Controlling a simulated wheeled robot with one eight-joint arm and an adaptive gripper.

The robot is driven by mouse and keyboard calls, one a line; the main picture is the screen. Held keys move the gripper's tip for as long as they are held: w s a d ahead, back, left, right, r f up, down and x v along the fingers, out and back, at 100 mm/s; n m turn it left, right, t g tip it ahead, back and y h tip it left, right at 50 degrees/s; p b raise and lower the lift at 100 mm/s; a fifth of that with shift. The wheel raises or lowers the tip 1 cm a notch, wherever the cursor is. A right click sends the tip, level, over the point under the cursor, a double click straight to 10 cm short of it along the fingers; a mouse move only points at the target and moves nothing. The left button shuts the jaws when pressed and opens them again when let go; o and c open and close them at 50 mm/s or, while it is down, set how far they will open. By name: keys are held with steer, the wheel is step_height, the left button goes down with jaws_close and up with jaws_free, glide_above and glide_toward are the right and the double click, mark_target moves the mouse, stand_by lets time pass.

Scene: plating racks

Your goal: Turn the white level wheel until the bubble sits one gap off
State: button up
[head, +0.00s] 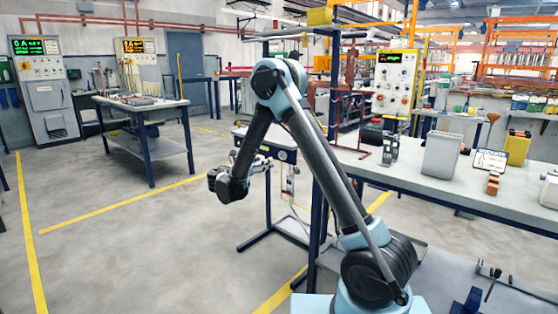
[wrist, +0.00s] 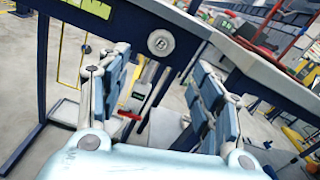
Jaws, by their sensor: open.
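A round pale wheel or disc marked B (wrist: 160,42) sits on the dark blue face of a stand in the wrist view, beyond my fingertips. A yellow-green strip with dark marks (wrist: 88,6), which looks like the level's vial, is cut by the top edge; I cannot make out the bubble. My gripper (wrist: 160,88) is open, with its two fingers apart and nothing between them. The disc lies ahead of the gap, apart from the fingers. In the head view my gripper (head: 262,163) is in front of the stand (head: 268,190), too small to show contact.
A grey workbench (head: 450,190) with containers stands on the right, close to my arm. Another bench (head: 140,103) is at the back left. Dark blue legs and rails (wrist: 40,80) surround my gripper in the wrist view. The floor at left is clear.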

mark_target(281, 156)
steer(key=x, duration=1.1)
steer(key=shift+w+d, duration=0.2)
steer(key=shift+d, duration=0.1)
steer(key=c, duration=1.1)
